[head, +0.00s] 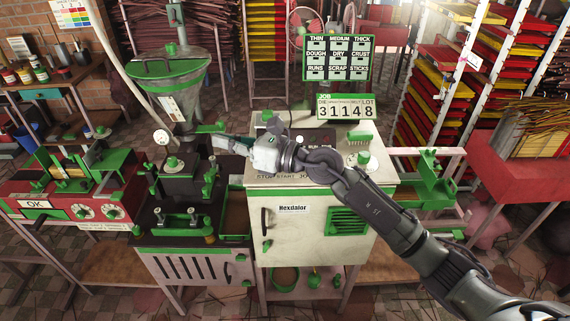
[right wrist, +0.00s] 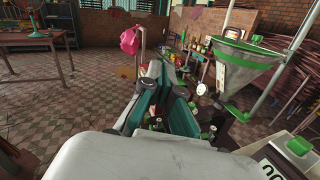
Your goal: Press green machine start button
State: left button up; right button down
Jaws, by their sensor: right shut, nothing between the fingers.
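The green-trimmed cream machine (head: 300,236) labelled "Nexdalor" stands in the middle of the head view. Its sloped top has lettering that reads "STOP START JO" along the front left. The buttons by this lettering are hidden behind my right gripper and forearm. My right gripper (head: 232,143) is shut and empty. It reaches left across the machine's top, with its fingertips near the top's left edge by the black extruder. I cannot tell whether it touches anything. Its fingers (right wrist: 165,105) also show in the right wrist view. My left gripper is not in view.
A black extruder (head: 178,190) with a green-rimmed hopper (head: 167,75) stands left of the machine. A job sign (head: 345,107) rises behind the machine. A green bracket (head: 428,180) stands at right. The red table (head: 530,125) is farther right.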

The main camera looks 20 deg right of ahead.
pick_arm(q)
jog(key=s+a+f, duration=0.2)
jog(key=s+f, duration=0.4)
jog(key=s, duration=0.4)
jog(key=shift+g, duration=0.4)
pick_arm(e)
jog(key=w+d+f+n+g+h, duration=0.1)
jog(key=w+d+h, duration=0.3)
jog(key=d, duration=0.4)
jog(key=w+d+f+n+g+h, duration=0.1)
jog(key=w+d+f+n+h, duration=0.3)
jog(key=d+h, duration=0.3)
jog(key=shift+w+d+f, duration=0.15)
jog(key=shift+w+d, duration=0.05)
jog(key=shift+d, duration=0.25)
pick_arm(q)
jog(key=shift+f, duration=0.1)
pick_arm(e)
jog(key=shift+f, duration=0.1)
notch_tip(320, 180, down, 8)
jog(key=b, duration=0.4)
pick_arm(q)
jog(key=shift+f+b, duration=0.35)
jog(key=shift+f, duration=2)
pick_arm(e)
jog(key=shift+f, duration=0.35)
